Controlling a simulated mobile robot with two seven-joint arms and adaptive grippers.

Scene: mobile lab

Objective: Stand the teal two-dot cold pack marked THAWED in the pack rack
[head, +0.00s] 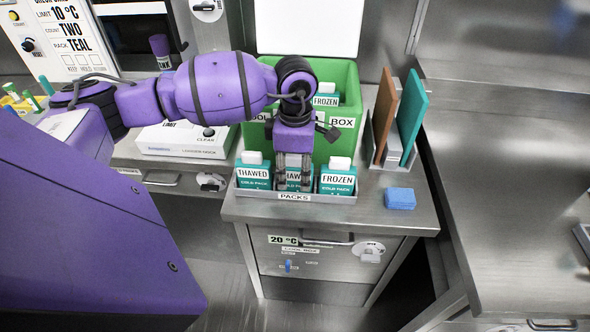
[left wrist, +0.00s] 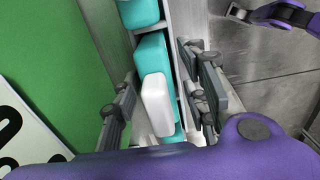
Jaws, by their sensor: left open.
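The metal pack rack (head: 320,199), labelled PACKS, holds three teal packs with white caps. The left pack (head: 254,174) reads THAWED, and the right pack (head: 338,181) reads FROZEN. The middle pack's label shows only partly, reading like THAWED, behind my left gripper (head: 293,182). I cannot make out dots on any pack. My left gripper is open and points down at the middle pack. In the left wrist view a teal pack (left wrist: 150,52) with a white cap (left wrist: 157,105) lies between the spread fingers. A purple arm part with a grey end (left wrist: 240,13), apparently my right gripper, shows at the upper right.
A green box (head: 350,85) stands open behind the rack, with another FROZEN pack (head: 326,96) in it. To the right are a stand with brown (head: 385,105) and teal (head: 412,110) plates and a blue block (head: 400,198). A white boxed device (head: 180,140) is at left.

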